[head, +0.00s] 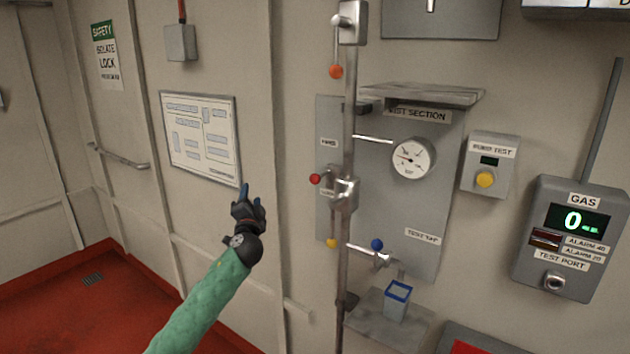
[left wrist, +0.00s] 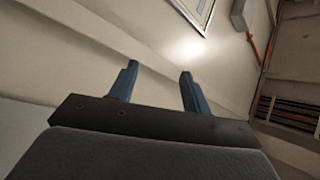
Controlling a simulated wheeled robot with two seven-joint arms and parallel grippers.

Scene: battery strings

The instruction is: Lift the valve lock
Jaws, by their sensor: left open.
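A grey vertical pipe (head: 346,262) runs in front of the test section panel (head: 425,195). A metal valve body (head: 344,194) sits midway on the pipe, with a red ball knob (head: 315,179) at its left. The valve lock cannot be singled out with certainty; small lettering beside this valve is too blurred to read. My left gripper (head: 250,196) is raised to the left of the valve, apart from it, with its fingers pointing up. In the left wrist view its two blue fingers (left wrist: 158,88) are spread with nothing between them. My right gripper is not in view.
A lower valve with a blue knob (head: 377,244) and a yellow knob (head: 331,243) stands over a small blue-rimmed cup (head: 397,300) on a shelf (head: 372,322). An orange knob (head: 336,71) hangs above. A gauge (head: 412,158) and gas box (head: 570,238) are at right.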

